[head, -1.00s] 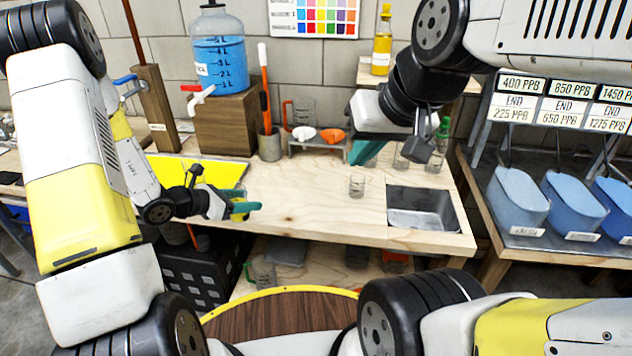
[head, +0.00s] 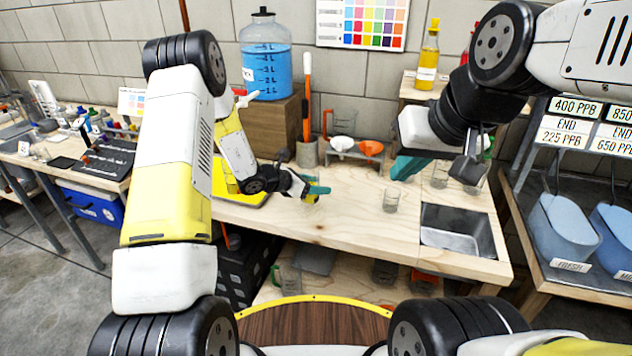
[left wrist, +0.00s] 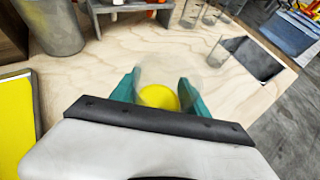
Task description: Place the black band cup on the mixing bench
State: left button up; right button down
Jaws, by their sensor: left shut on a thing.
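My left gripper (head: 316,192) is shut on a clear cup (left wrist: 182,72) with a yellow round patch (left wrist: 158,97) at its bottom. No black band can be made out on it. In the head view the gripper is over the light wooden bench (head: 330,228), right of the yellow mat (head: 232,192); I cannot tell whether the cup touches the bench top. Another small clear cup (head: 390,201) stands on the bench, left of the sink. My right gripper (head: 408,168) hangs over the back right of the bench; its jaw gap is not clear.
A sink (head: 455,230) is set into the bench's right end. A small rack (head: 355,153) with white and orange scoops and a grey pot (head: 307,152) stand at the back. More clear cups (head: 440,176) are near the right gripper. The front middle is clear.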

pick_arm(q)
jog(key=shift+f, duration=1.65)
jog(key=shift+f, duration=0.1)
jog(key=o, duration=1.6)
